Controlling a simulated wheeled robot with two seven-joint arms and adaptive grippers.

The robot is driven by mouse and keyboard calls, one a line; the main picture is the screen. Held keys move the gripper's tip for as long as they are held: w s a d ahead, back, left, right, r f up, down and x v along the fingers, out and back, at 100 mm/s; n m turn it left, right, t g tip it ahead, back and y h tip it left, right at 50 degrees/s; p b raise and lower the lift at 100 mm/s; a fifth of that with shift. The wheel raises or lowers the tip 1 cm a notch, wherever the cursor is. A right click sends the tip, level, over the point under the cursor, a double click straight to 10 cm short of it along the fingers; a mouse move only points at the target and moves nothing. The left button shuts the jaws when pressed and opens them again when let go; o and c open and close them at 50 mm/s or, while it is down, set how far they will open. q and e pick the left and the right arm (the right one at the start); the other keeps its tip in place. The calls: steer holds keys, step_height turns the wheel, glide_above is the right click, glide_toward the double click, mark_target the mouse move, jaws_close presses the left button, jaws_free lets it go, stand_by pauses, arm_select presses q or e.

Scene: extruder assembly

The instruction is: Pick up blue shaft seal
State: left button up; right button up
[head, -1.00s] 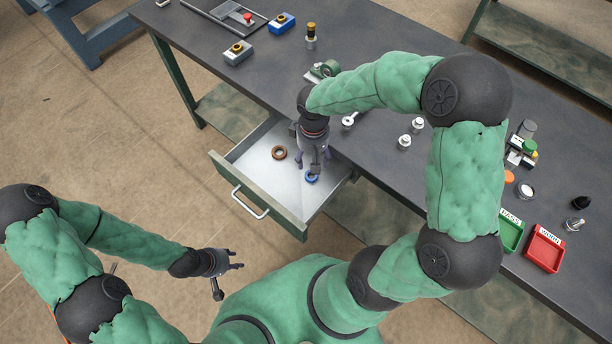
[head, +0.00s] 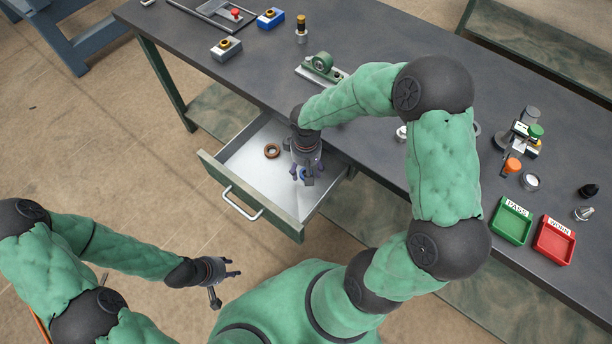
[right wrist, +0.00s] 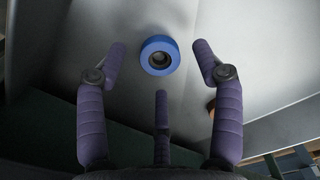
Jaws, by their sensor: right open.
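The blue shaft seal (right wrist: 160,56), a ring with a dark centre, lies on the floor of the open drawer (head: 250,208). In the head view the blue seal (head: 302,174) is partly hidden by my right gripper (head: 306,177). My right gripper is over the drawer with its fingers spread and nothing between them. In the right wrist view the seal lies beyond the fingertips, between the left and right fingers and above the middle one.
A brown ring (head: 272,151) lies in the drawer to the left of the seal. The drawer walls stand around both rings. A green bearing block (head: 320,63) stands on the table (head: 380,40) behind my right arm. Green (head: 511,222) and red (head: 555,241) trays are at the right.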

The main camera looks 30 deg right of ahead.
steer(key=shift+f, duration=0.85)
steer(key=shift+r, duration=0.1)
steer(key=c, duration=1)
steer(key=shift+r, duration=0.1)
steer(key=shift+c, duration=0.2)
